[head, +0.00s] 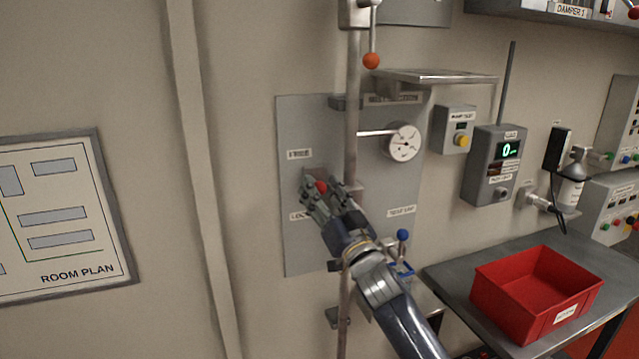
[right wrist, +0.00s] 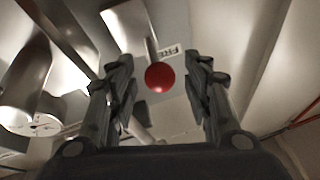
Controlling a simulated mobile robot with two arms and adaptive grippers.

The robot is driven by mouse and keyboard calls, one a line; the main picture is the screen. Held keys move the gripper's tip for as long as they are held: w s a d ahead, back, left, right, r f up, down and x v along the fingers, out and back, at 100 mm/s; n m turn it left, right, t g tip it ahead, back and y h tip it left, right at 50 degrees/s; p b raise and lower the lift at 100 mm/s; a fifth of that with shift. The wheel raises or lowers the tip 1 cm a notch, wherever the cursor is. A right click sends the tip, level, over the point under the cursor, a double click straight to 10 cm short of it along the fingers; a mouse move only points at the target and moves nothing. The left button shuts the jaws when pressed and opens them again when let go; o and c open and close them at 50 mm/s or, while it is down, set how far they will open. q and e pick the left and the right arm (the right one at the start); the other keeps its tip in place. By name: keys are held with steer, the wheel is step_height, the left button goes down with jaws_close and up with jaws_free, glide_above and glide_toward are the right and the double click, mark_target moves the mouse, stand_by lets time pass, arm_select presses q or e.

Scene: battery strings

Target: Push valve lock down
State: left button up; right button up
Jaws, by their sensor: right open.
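The valve lock shows as a red ball knob (head: 321,186) on a short lever at the grey wall panel, between the label that seems to read "FREE" above and the "LOCK" label below. In the right wrist view the red knob (right wrist: 159,77) lies between the fingers, with its metal stem behind it. My right gripper (head: 323,185) is open around the knob, with a gap on each side in the right wrist view (right wrist: 158,85). It partly hides the lever and the panel behind. My left gripper is not in view.
A vertical pipe (head: 352,120) runs close to the right gripper, with a gauge (head: 404,142) beside it. A blue-knobbed lever (head: 402,235) stands right of my forearm. An orange-knobbed lever (head: 371,60) hangs above. A red bin (head: 500,303) sits on the bench at right.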

steer(key=shift+w+a+r, duration=0.2)
steer(key=shift+w+a, duration=0.05)
steer(key=shift+w, duration=0.3)
jaws_close()
step_height(320, 180, down, 4)
steer(key=shift+r+b, duration=0.1)
steer(key=shift+b, duration=0.95)
steer(key=shift+c, duration=0.5)
jaws_free()
steer(key=shift+o, duration=0.5)
steer(key=shift+r, duration=0.1)
